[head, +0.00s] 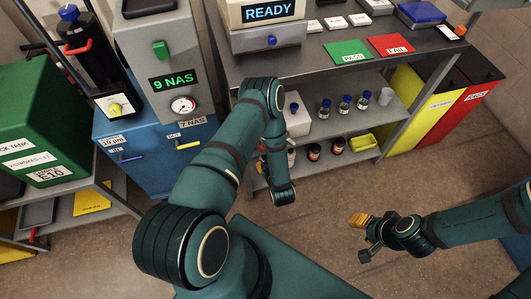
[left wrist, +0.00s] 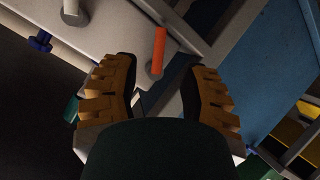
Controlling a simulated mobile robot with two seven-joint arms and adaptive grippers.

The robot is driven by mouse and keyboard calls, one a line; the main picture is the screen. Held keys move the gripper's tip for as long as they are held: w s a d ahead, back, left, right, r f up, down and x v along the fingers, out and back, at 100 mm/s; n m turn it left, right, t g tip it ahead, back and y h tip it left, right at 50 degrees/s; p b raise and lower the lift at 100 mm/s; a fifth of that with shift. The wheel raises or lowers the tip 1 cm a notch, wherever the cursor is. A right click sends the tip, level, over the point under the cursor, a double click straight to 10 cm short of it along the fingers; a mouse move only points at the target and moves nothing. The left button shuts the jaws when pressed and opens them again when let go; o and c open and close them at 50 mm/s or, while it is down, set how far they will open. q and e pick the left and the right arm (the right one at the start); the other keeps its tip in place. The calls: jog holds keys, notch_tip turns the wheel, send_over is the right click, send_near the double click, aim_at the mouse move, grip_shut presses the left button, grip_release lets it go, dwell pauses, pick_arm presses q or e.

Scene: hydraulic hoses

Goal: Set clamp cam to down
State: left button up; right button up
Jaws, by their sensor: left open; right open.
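In the left wrist view an orange lever (left wrist: 159,45) with a round dark-grey lower end stands out from a pale grey surface. It looks like the clamp cam, though I cannot tell for sure; I cannot make it out in the head view. My left gripper (left wrist: 161,68) is open, its two ridged orange-brown fingers on either side of the lever's lower end in the picture. No contact shows. My right gripper (head: 363,233) is open and empty above the floor at the right.
A steel bench with shelves (head: 335,128) holds bottles and a READY display (head: 269,11). A grey unit with a gauge (head: 183,105) stands on a blue cabinet (head: 107,178). A green tank (head: 38,120) is at left. Yellow (head: 418,100) and red bins (head: 462,115) stand right.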

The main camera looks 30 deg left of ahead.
pick_arm(q)
jog(key=v, duration=0.5)
dwell(0.5)
jog(key=w+d+r+m+g+h, duration=0.1)
jog(key=d+r+m+g+h, duration=0.1)
jog(key=d+r+m+h, duration=0.45)
jog(key=s+d+r+m+g+h, duration=0.4)
jog(key=s+d+r+m+h, duration=0.2)
jog(key=s+d+m+h, duration=0.1)
jog(key=shift+s+d+m+g, duration=0.4)
jog(key=shift+s+d, duration=0.3)
jog(key=shift+s, duration=0.2)
